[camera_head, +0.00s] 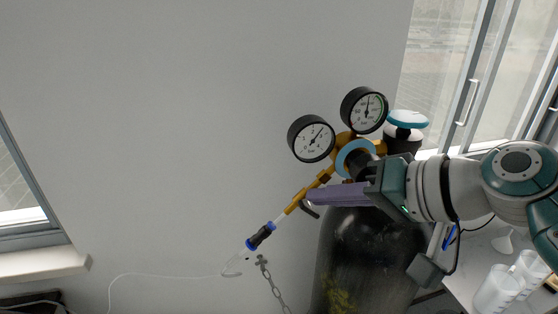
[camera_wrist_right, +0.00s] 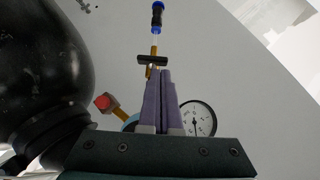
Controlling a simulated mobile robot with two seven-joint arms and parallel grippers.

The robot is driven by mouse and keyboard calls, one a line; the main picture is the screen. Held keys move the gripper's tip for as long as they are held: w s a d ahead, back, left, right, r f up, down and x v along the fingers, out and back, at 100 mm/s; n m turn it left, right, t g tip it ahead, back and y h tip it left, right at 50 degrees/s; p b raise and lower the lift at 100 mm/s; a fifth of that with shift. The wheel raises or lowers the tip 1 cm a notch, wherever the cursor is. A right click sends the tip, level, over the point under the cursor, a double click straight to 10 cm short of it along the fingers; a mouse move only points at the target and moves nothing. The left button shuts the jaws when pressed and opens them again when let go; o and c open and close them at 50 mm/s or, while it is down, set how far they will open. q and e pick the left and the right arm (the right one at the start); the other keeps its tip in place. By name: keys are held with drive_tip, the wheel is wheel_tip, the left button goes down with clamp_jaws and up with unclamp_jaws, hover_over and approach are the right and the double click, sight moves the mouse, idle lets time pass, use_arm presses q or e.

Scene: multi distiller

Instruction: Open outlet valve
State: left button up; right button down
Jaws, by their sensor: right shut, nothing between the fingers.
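The brass regulator (camera_head: 325,176) sits on a dark gas cylinder (camera_head: 365,262), with two round gauges, one at left (camera_head: 312,138) and one at right (camera_head: 363,110). Its outlet pipe runs down-left and carries a small black valve handle (camera_head: 309,208). In the right wrist view the black handle (camera_wrist_right: 152,59) lies across the brass pipe, just past my fingertips. My right gripper (camera_head: 311,196) has its purple fingers together, empty, close to this handle. I cannot tell whether they touch. The fingers also show in the right wrist view (camera_wrist_right: 158,73) and hide part of the pipe. My left gripper is out of view.
A blue ring knob (camera_head: 354,158) and a blue-topped cylinder valve (camera_head: 407,119) are near my right arm. A black and blue connector (camera_head: 260,236) leads to a thin hose. A chain (camera_head: 270,278) hangs left of the cylinder. White beakers (camera_head: 497,290) stand at lower right.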

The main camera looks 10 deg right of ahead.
drive_tip(key=shift+w+a+f, duration=0.1)
idle(0.4)
drive_tip(key=shift+a+h+p, duration=0.1)
drive_tip(key=shift+h+p, duration=0.2)
drive_tip(key=shift+p, duration=0.3)
drive_tip(key=shift+a+r+p, duration=0.1)
drive_tip(key=shift+r+p, duration=0.1)
drive_tip(key=shift+p, duration=0.15)
